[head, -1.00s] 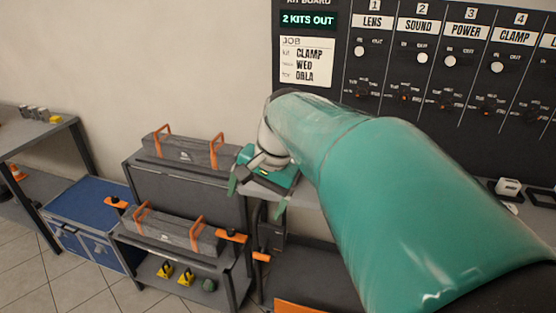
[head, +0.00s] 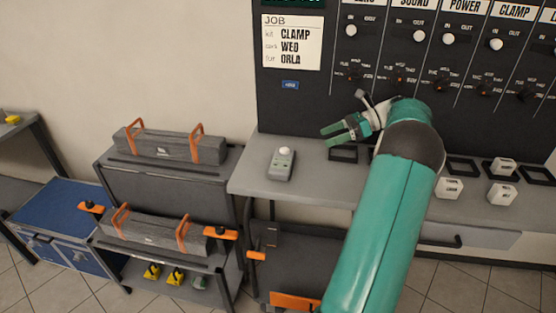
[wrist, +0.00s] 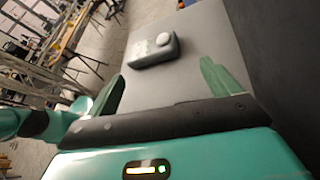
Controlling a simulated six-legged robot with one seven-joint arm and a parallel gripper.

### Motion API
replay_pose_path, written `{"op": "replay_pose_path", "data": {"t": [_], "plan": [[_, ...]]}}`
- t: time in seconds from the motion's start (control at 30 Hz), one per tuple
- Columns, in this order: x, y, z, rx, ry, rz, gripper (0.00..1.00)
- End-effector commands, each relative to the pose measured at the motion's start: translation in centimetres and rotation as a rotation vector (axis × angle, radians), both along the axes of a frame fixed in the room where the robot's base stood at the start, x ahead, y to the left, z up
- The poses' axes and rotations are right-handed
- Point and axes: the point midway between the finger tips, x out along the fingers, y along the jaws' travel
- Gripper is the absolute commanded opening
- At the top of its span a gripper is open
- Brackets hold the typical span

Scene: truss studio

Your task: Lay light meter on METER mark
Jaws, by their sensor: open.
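The light meter (head: 282,164), a grey handheld box with a white dome, lies on the left end of the grey bench top. It also shows in the wrist view (wrist: 153,50), ahead of the fingers. My gripper (head: 326,136) is open and empty, to the right of the meter and apart from it, with its teal fingers pointing left. The fingers also show spread in the wrist view (wrist: 162,76). A small blue label (head: 290,85) is on the dark board above the meter; its lettering is too small to read. I cannot make out a METER mark on the bench.
The bench (head: 318,181) carries black square frames and several white blocks (head: 449,188) at right. The kit board (head: 330,100) stands behind it. A shelf rack with grey cases (head: 165,146) and a blue cabinet (head: 60,222) are at left. Bench around the meter is clear.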

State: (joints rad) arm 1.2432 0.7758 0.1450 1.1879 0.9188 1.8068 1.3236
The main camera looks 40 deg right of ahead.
Motion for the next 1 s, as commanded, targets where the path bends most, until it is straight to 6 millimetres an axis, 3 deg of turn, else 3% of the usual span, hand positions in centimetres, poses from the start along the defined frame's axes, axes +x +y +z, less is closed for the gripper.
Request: {"op": "replay_pose_path", "data": {"t": [0.17, 0.43, 1.0], "plan": [[0.5, 0.9, -0.7, 0.017, -0.001, -0.005, 0.88], [3.4, 4.8, -2.6, 0.015, 0.0, -0.002, 0.88], [7.7, 9.5, -4.9, 0.013, 0.0, -0.002, 0.88]]}}
